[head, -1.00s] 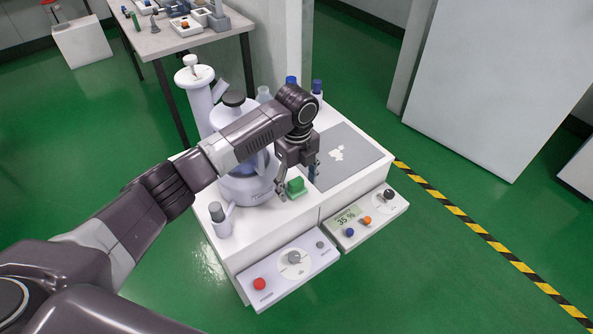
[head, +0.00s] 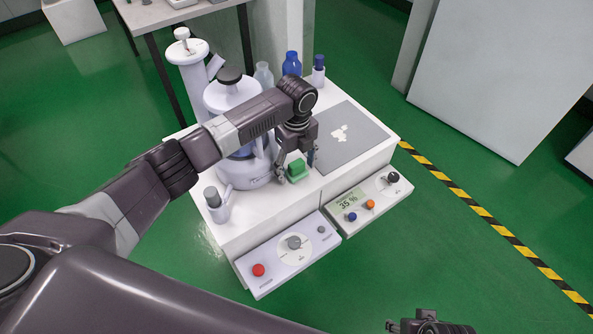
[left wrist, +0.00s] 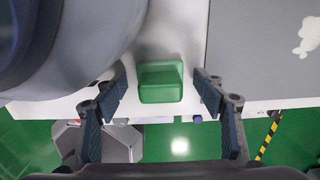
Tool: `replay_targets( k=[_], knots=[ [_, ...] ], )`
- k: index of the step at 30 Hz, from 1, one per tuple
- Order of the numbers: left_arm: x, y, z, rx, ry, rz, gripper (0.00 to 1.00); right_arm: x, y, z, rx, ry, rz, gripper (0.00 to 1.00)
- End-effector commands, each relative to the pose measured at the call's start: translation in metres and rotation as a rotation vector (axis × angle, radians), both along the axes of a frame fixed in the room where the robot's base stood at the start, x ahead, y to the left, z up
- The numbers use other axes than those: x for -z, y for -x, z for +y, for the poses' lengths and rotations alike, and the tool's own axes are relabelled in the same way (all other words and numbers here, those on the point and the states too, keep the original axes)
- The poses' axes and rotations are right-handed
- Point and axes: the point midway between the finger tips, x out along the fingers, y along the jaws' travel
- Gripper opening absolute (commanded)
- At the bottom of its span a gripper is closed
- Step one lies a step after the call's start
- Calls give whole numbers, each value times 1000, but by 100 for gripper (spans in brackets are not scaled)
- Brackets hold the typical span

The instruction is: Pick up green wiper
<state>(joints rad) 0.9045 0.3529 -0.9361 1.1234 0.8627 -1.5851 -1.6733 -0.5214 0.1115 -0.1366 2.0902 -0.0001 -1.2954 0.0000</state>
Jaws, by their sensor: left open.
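The green wiper (head: 297,168) is a small block on the white bench (head: 240,225), close to its front edge. It also shows in the left wrist view (left wrist: 161,82), near the middle. My left gripper (head: 296,174) is open over it. In the left wrist view the fingers (left wrist: 160,88) stand on either side of the wiper, with a gap on each side, and hold nothing. A dark part of my right gripper (head: 430,325) shows at the bottom edge of the head view; its fingers cannot be made out clearly.
A large white vessel (head: 237,95) stands just left of the wiper, close to my left gripper. A grey mat (head: 350,160) with white scraps lies to the right. Bottles (head: 291,64) stand behind. Two control panels (head: 290,262) sit at the front.

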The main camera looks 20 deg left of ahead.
Motion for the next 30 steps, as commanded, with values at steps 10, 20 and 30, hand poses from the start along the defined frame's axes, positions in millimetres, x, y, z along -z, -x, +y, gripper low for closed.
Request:
replay_targets(
  k=[10,20,30],
  knots=[
    [1,0,0,0,0,0,53,-2,0,0,0,0,-1,44],
    [1,0,0,0,0,0,19,-2,0,0,1,0,-2,44],
    [-5,-1,0,0,0,-1,19,-3,-1,0,0,-1,-5,44]
  ],
)
